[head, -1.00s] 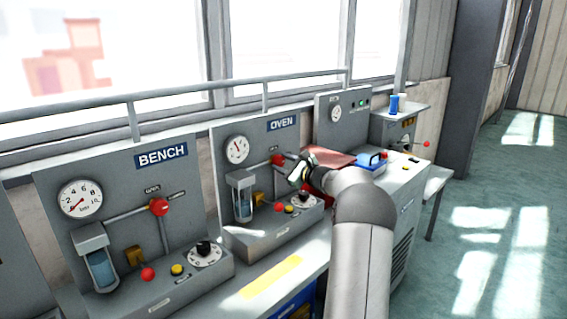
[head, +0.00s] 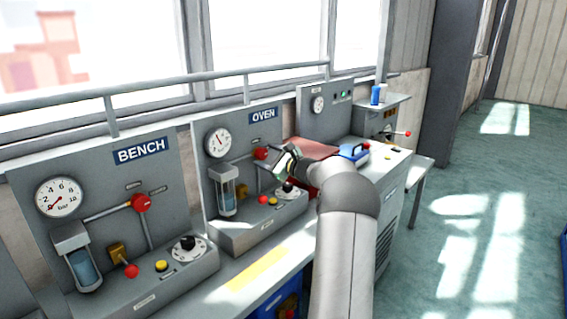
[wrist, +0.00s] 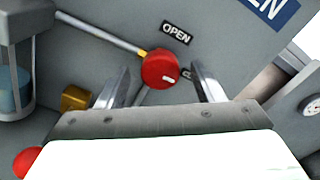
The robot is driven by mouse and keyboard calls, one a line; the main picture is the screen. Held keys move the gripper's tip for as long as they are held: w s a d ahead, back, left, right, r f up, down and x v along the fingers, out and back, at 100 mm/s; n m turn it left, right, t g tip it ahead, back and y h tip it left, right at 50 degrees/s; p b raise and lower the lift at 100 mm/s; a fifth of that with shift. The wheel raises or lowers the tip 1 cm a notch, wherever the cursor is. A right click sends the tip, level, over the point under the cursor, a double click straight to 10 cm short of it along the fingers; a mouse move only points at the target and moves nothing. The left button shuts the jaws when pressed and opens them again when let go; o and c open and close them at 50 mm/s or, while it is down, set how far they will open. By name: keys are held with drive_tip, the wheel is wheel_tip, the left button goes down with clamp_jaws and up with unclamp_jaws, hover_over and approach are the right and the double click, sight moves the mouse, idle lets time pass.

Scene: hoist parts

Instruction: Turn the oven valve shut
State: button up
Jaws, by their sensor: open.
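The oven valve is a round red knob (head: 261,153) on the grey panel under the OVEN sign (head: 263,115). My gripper (head: 283,161) is open in front of the oven panel, just right of the knob. In the wrist view my gripper's two fingers (wrist: 163,83) stand apart on either side of the knob; I cannot tell whether they touch it.
A similar BENCH panel (head: 142,150) with its own red valve (head: 141,203) stands to the left. A sight glass (head: 224,190) and dial (head: 289,191) are near my gripper. A red object (head: 312,150) and a blue-handled item (head: 353,153) lie to the right. The floor at right is clear.

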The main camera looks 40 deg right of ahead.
drive_tip(key=s+d+b, duration=0.2)
drive_tip(key=s, duration=1.4)
drive_tip(key=shift+s, duration=0.35)
drive_tip(key=s+a+f+n+g+y, duration=0.1)
drive_tip(key=a+f+n+g+y, duration=0.35)
drive_tip(key=a, duration=1.15)
drive_tip(key=a+f+n+g+y, duration=0.1)
drive_tip(key=a+f+n+g, duration=0.45)
drive_tip(key=a, duration=1.05)
drive_tip(key=s+a+f+n+g+h, duration=0.2)
drive_tip(key=s+a+n, duration=0.2)
drive_tip(key=s+n, duration=0.2)
drive_tip(key=s+a+f+n+g+h, duration=0.3)
drive_tip(key=s+n, duration=0.3)
drive_tip(key=s, duration=0.3)
drive_tip(key=s+a+f+n+g+h, duration=0.2)
drive_tip(key=s+a+n, duration=0.2)
drive_tip(key=s+n, duration=0.2)
drive_tip(key=s, duration=0.2)
drive_tip(key=shift+s+a+f+g+h, duration=0.3)
drive_tip(key=shift+s+a+g+h, duration=0.05)
drive_tip(key=shift+a+g, duration=0.05)
